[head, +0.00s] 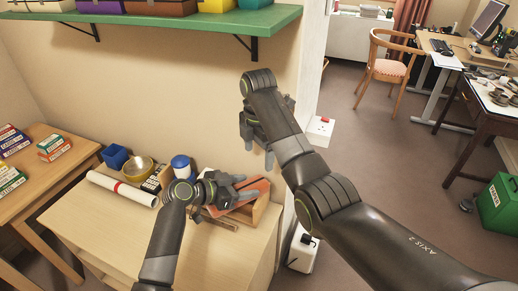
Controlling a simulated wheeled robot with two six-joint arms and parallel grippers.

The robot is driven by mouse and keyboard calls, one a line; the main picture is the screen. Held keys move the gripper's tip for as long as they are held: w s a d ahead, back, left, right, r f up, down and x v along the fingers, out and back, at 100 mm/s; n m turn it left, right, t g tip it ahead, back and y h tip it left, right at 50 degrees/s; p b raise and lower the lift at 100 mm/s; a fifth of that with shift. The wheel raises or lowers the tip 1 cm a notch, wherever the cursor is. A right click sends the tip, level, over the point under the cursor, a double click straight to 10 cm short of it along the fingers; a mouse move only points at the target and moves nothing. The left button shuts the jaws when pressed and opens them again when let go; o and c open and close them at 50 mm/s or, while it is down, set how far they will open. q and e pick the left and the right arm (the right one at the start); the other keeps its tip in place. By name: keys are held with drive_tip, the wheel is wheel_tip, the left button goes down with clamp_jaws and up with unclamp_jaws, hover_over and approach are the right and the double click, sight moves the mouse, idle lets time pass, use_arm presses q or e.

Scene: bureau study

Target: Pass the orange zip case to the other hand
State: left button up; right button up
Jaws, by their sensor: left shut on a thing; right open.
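The orange zip case (259,187) shows at the right end of the light wooden cabinet top, partly hidden behind my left gripper (240,190). My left gripper is shut on the case, with the fingers pointing right. My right gripper (259,152) is above and slightly right of the case, its fingers pointing down. It is open and apart from the case. My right forearm crosses the view and hides part of the area behind it.
A wooden holder (264,208) stands around or just behind the case; I cannot tell which. A green shelf (190,26) hangs above.

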sight(259, 180)
wheel_tip(259, 180, down, 11)
drive_tip(key=shift+r, duration=0.1)
idle(0.3)
drive_tip(key=c, duration=0.9)
use_arm(q)
drive_tip(key=o, duration=0.6)
use_arm(e)
drive_tip(key=shift+c, duration=1.1)
use_arm(q)
drive_tip(key=o, duration=0.5)
